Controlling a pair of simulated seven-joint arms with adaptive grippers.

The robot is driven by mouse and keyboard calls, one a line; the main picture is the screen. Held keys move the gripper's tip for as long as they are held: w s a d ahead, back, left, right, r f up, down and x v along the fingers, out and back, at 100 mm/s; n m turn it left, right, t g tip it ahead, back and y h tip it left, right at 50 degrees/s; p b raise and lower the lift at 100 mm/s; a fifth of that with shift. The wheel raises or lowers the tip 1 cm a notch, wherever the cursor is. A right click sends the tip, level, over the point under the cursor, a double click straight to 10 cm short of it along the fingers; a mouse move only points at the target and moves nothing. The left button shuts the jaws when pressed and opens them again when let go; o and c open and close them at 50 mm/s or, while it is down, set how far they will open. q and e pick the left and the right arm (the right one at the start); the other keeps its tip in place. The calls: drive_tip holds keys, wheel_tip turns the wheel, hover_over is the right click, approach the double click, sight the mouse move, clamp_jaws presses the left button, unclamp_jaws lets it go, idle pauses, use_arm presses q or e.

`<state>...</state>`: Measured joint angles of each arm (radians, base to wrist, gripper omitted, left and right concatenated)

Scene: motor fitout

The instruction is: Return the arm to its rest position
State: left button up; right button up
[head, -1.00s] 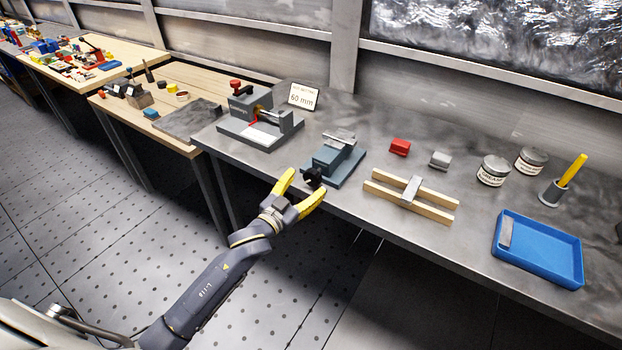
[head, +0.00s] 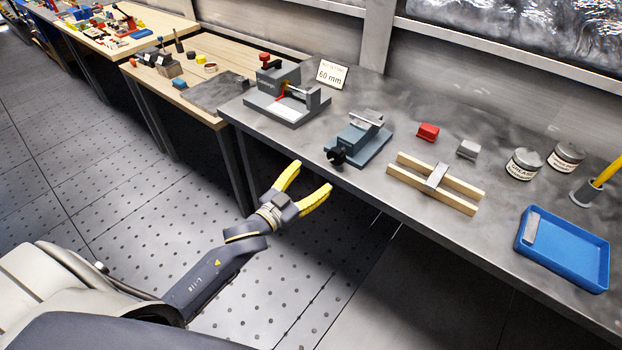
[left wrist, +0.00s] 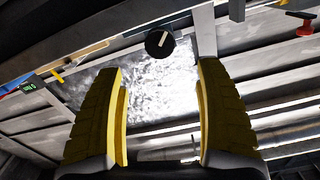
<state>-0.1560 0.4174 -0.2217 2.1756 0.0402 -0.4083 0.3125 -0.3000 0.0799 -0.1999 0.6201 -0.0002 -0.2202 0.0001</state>
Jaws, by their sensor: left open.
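My left gripper (head: 314,180) has yellow fingers, spread apart with nothing between them. In the head view it is in front of the grey bench's near edge, over the floor side and apart from the blue-grey vise (head: 358,141). In the left wrist view its two fingers (left wrist: 160,110) stand wide apart, with wall panels and a bright window behind them. A round black knob (left wrist: 160,43) shows beyond the fingertips there. My right gripper does not show.
The grey bench (head: 430,227) holds a larger clamp fixture (head: 287,95), a 60 mm sign (head: 331,74), red (head: 428,131) and grey (head: 468,149) blocks, wooden rails (head: 410,183), tins (head: 523,164) and a blue tray (head: 562,250). Open floor (head: 110,190) lies left.

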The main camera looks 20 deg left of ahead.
use_arm(q)
drive_tip(key=w+a+f+g+y, duration=0.1)
drive_tip(key=a+f, duration=0.1)
drive_tip(key=f, duration=0.5)
drive_tip(key=w+a+f+g+y, duration=0.1)
drive_tip(key=a+f, duration=0.1)
drive_tip(key=f, duration=0.5)
drive_tip(key=s+a+f+g+y, duration=0.15)
drive_tip(key=s+f, duration=0.25)
drive_tip(key=f, duration=0.6)
drive_tip(key=s+a+f+g, duration=0.2)
drive_tip(key=s+f, duration=0.1)
drive_tip(key=f, duration=0.6)
drive_tip(key=s+a+f+g+y, duration=0.15)
drive_tip(key=s+f, duration=0.25)
drive_tip(key=f, duration=0.6)
drive_tip(key=s+f+n+g, duration=0.1)
drive_tip(key=s+f+g, duration=0.4)
drive_tip(key=s+f, duration=1.35)
drive_tip(key=s+d+f+g, duration=0.2)
drive_tip(key=s, duration=0.9)
drive_tip(key=s+d+f+g, duration=0.2)
drive_tip(key=s+d+f, duration=0.1)
drive_tip(key=s, duration=0.8)
drive_tip(key=shift+n, duration=0.4)
drive_tip(key=shift+d+f, duration=0.1)
